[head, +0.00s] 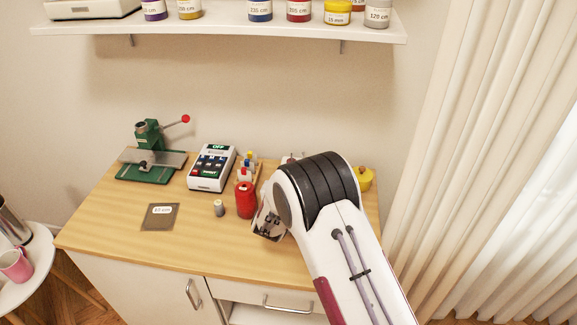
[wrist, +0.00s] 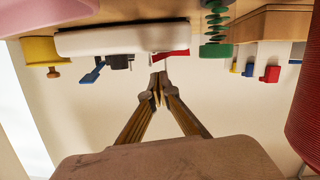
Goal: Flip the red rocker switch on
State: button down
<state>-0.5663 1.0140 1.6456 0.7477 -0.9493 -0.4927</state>
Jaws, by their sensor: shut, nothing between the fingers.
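In the wrist view, which shows the table upside down, a white panel (wrist: 75,42) carries a blue lever (wrist: 93,73), a dark fitting (wrist: 120,62) and a red part (wrist: 174,54) that looks like the rocker switch. My gripper (wrist: 158,88) is shut and empty. Its tips appear just beside the red part; I cannot tell whether they touch it. In the head view my arm covers most of the panel (head: 288,158) and hides the rocker. Part of my gripper (head: 268,226) shows left of the arm. The rocker's on or off position is not clear.
A red spool (head: 246,200) stands close left of my gripper. The table's front left (head: 110,225) is clear.

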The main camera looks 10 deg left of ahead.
jog(key=shift+d+f, duration=0.1)
jog(key=shift+f, duration=0.45)
jog(key=shift+f, duration=0.1)
jog(key=shift+d+f+m, duration=0.15)
jog(key=shift+f+m, duration=0.15)
jog(key=shift+m, duration=0.1)
jog(key=shift+r, duration=0.15)
jog(key=shift+d+r, duration=0.15)
jog(key=shift+r, duration=0.85)
jog(key=shift+d+r, duration=0.15)
jog(key=shift+r, duration=0.8)
jog(key=v, duration=1)
jog(key=shift+d, duration=0.35)
